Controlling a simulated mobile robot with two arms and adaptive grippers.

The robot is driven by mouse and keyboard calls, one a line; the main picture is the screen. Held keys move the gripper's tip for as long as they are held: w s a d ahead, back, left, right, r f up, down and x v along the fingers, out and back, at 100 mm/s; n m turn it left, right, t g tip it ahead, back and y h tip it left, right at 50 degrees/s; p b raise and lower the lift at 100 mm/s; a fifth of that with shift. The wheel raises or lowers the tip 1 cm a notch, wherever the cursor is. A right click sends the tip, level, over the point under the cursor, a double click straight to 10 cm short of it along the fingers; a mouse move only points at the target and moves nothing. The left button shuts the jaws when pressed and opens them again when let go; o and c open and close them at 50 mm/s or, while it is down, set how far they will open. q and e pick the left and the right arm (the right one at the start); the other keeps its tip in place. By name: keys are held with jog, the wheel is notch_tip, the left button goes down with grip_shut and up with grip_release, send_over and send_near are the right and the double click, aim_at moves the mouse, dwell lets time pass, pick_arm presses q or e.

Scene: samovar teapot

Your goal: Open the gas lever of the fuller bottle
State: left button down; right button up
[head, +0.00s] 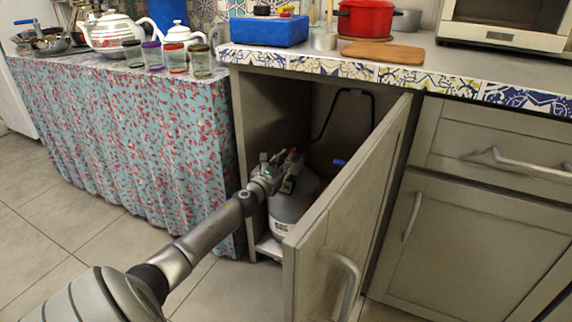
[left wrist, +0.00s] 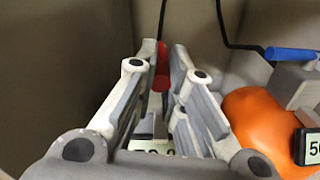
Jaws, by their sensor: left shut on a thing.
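A grey gas bottle (head: 292,207) stands inside the open cabinet, partly hidden by the cabinet door and my arm. My left gripper (head: 286,160) is at its top, and its fingers (left wrist: 163,52) are shut on a red lever (left wrist: 161,70). A bit of red (head: 294,152) also shows by the fingers in the head view. An orange bottle (left wrist: 258,112) stands to the right in the left wrist view, with a blue lever (left wrist: 292,54) and a display beginning "5" (left wrist: 309,147). The grey bottle's display (left wrist: 152,146) is mostly hidden behind the fingers. My right gripper is out of view.
The open cabinet door (head: 345,205) stands close to the right of my left arm. A black hose (head: 323,127) runs up the cabinet's back. The counter (head: 310,60) is above. A cloth-covered table (head: 120,150) stands to the left.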

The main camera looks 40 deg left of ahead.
pick_arm(q)
jog(key=shift+f, duration=0.15)
jog(key=c, duration=1.5)
grip_release()
jog(key=shift+c, duration=0.2)
jog(key=shift+o, duration=0.5)
jog(key=shift+s, duration=0.15)
jog(key=v, duration=1.1)
jog(key=shift+s+d, duration=0.15)
jog(key=shift+s, duration=0.2)
